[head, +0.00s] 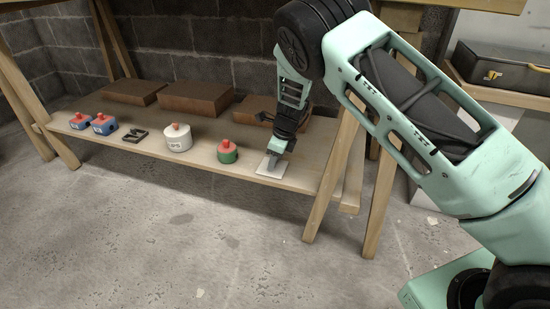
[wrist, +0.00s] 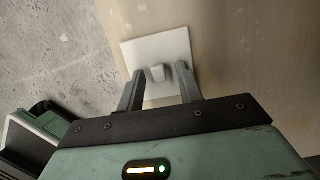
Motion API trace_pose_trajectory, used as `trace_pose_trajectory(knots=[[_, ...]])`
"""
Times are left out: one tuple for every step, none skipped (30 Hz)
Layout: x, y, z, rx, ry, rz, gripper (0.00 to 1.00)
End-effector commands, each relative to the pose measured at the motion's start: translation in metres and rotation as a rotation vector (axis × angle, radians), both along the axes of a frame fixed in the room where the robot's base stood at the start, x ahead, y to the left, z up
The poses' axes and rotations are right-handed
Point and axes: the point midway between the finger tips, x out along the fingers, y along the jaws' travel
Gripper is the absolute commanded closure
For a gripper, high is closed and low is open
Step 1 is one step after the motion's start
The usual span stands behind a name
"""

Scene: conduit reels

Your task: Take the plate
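The plate is a flat white square (head: 270,170) with a small pale knob on top. It lies on the low wooden shelf near its right end, and also shows in the wrist view (wrist: 151,50). My gripper (head: 275,155) points down over the plate. In the wrist view my gripper (wrist: 159,71) is open, with one finger on each side of the knob (wrist: 157,73). A gap shows between the knob and each finger. I cannot tell how far the fingertips are above the plate.
On the wooden shelf (head: 205,158), left of the plate, stand a green-and-red reel (head: 228,153), a white reel with a red top (head: 178,138), a black bracket-like piece (head: 134,135) and two blue-and-red blocks (head: 104,125). Brown boxes (head: 194,98) lie behind. A wooden trestle leg (head: 332,180) stands close right.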

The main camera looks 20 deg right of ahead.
Motion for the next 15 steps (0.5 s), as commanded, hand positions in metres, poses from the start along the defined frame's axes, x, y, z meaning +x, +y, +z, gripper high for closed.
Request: trace_pose_trajectory(knots=[[-0.0001,0.0,0.0,0.0,0.0,0.0,0.79],[-0.0001,0.0,0.0,0.0,0.0,0.0,0.87],[-0.0002,0.0,0.0001,0.0,0.0,0.0,0.98],[-0.0002,0.0,0.0001,0.0,0.0,0.0,1.0],[-0.0001,0.0,0.0,0.0,0.0,0.0,1.0],[-0.0002,0.0,0.0001,0.0,0.0,0.0,1.0],[-0.0001,0.0,0.0001,0.0,0.0,0.0,1.0],[-0.0002,-0.0001,0.0002,0.0,0.0,0.0,1.0],[-0.0001,0.0,0.0003,0.0,0.0,0.0,1.0],[-0.0002,0.0,0.0005,0.0,0.0,0.0,1.0],[-0.0001,0.0,0.0008,0.0,0.0,0.0,1.0],[-0.0001,0.0,0.0012,0.0,0.0,0.0,1.0],[-0.0001,0.0,0.0016,0.0,0.0,0.0,1.0],[-0.0001,0.0,0.002,0.0,0.0,0.0,1.0],[-0.0002,-0.0001,0.0027,0.0,0.0,0.0,1.0]])
